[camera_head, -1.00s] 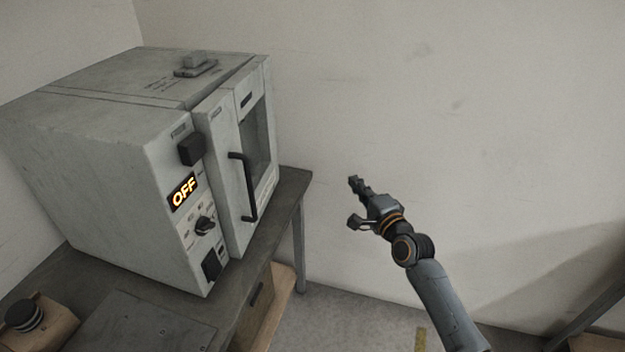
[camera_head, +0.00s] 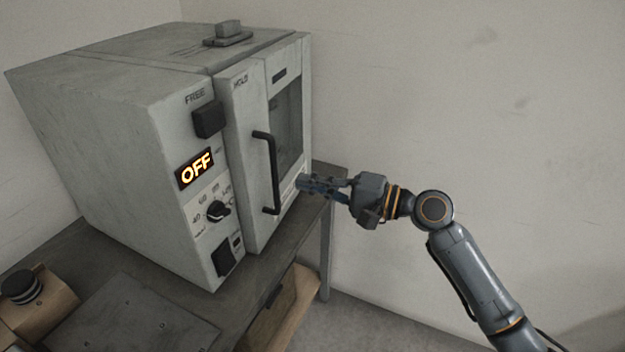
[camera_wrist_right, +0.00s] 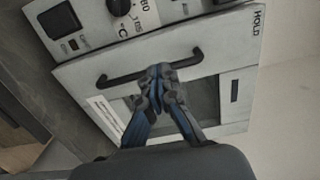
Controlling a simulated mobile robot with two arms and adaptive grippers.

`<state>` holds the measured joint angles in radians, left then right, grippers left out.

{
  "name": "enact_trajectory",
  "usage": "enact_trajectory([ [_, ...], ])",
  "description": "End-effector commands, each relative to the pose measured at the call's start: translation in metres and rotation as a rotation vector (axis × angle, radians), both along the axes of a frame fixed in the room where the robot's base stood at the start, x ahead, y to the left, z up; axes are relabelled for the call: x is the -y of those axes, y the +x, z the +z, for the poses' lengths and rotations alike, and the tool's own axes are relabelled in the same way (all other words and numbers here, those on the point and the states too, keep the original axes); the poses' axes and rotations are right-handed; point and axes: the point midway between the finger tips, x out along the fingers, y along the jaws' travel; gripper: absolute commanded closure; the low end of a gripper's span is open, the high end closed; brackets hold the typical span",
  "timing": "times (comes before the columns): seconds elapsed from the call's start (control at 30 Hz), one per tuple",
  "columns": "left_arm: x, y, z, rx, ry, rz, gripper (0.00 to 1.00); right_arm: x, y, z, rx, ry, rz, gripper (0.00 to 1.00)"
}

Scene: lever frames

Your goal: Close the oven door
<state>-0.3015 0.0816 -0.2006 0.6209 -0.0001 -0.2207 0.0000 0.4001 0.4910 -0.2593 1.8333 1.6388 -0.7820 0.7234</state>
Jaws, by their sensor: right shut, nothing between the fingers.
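The grey oven (camera_head: 110,130) stands on a bench, its display reading OFF. Its door (camera_head: 243,130) has a window and a black handle (camera_head: 268,172). The door looks nearly flush with the body; I cannot tell whether it is fully shut. My right gripper (camera_head: 304,184) is shut and empty, its fingertips at the door's lower right part, to the right of the handle. In the right wrist view, the closed fingertips (camera_wrist_right: 160,76) overlap the handle (camera_wrist_right: 125,81) and window of the door (camera_wrist_right: 215,65). Contact is unclear. My left gripper is out of view.
The dark bench (camera_head: 100,265) carries a flat plate (camera_head: 150,315) and a wooden block with a black knob (camera_head: 22,287) in front of the oven. An open wooden drawer (camera_head: 295,305) sticks out below. The wall is behind; room to the right is free.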

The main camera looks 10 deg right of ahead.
Motion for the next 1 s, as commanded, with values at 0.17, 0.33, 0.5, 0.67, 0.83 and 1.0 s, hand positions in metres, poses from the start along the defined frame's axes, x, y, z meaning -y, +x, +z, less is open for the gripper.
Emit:
enact_trajectory([
  [0.17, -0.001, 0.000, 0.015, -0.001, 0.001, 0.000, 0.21, -0.036, 0.021, 0.005, 0.000, 0.004, 0.001, 1.00],
  [0.33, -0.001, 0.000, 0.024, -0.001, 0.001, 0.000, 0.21, -0.063, 0.038, 0.004, -0.001, 0.003, -0.001, 1.00],
  [0.5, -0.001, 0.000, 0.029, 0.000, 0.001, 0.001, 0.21, -0.080, 0.048, 0.002, -0.001, 0.001, -0.002, 1.00],
  [0.67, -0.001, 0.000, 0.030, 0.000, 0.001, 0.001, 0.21, -0.086, 0.052, 0.000, 0.000, 0.000, -0.002, 1.00],
  [0.83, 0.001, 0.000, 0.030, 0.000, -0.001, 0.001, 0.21, -0.086, 0.052, 0.000, -0.001, -0.001, -0.003, 1.00],
  [1.0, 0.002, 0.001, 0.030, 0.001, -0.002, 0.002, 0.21, -0.087, 0.052, 0.000, 0.000, 0.000, -0.002, 1.00],
])
